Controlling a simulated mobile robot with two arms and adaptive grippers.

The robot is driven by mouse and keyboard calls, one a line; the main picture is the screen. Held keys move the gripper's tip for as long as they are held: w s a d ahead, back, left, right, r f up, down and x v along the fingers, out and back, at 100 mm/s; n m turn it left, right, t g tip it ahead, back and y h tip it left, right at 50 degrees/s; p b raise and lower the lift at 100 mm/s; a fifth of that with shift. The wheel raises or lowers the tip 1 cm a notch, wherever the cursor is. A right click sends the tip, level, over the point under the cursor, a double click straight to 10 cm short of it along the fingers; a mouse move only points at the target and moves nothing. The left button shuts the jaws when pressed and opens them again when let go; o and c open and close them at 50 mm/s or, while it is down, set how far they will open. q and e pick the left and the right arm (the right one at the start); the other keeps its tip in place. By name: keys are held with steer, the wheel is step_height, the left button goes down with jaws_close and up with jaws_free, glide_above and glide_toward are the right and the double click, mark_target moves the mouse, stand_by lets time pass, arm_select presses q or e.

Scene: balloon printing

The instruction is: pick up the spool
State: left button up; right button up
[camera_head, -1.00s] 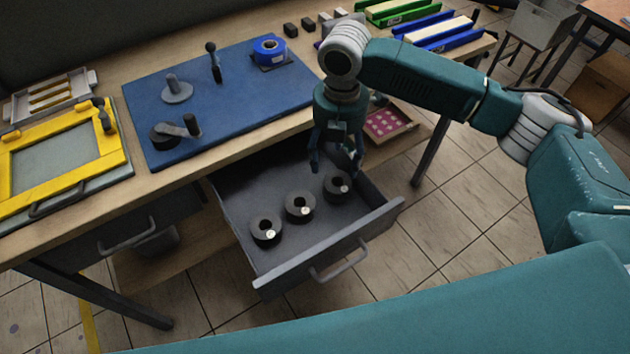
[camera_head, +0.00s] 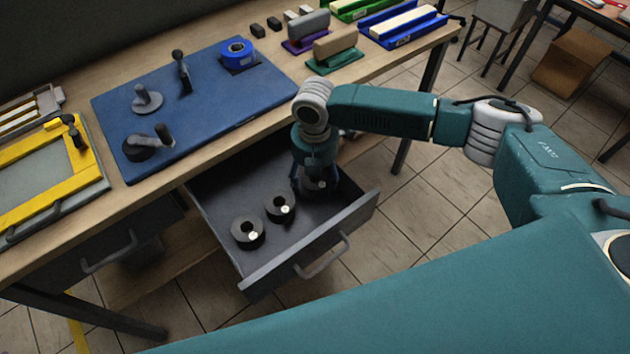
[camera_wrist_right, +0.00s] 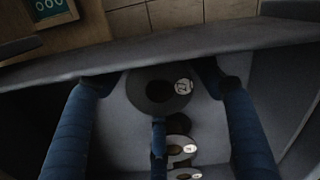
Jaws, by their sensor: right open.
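Three dark grey spools with white labels sit in a row in the open drawer (camera_head: 226,262). The farthest spool (camera_head: 317,184) is partly hidden by my right gripper (camera_head: 315,182), which reaches down over it from above. In the right wrist view the same spool (camera_wrist_right: 145,100) lies between the spread fingers of my right gripper (camera_wrist_right: 160,98). The gripper is open; whether any finger touches the spool I cannot tell. The middle spool (camera_head: 279,208) and the nearest spool (camera_head: 246,232) stand free of it. My left gripper is not in view.
The drawer's front wall and handle (camera_head: 325,258) stand close to the gripper. Above is the bench with a blue mat (camera_head: 215,105), a blue tape roll (camera_head: 237,52) and a yellow frame (camera_head: 88,170). The drawer floor right of the spools is clear.

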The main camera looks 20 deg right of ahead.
steer(key=c, duration=0.9)
steer(key=shift+r, duration=0.1)
step_height(320, 180, up, 20)
steer(key=shift+f+b, duration=0.1)
steer(key=shift+b, duration=0.35)
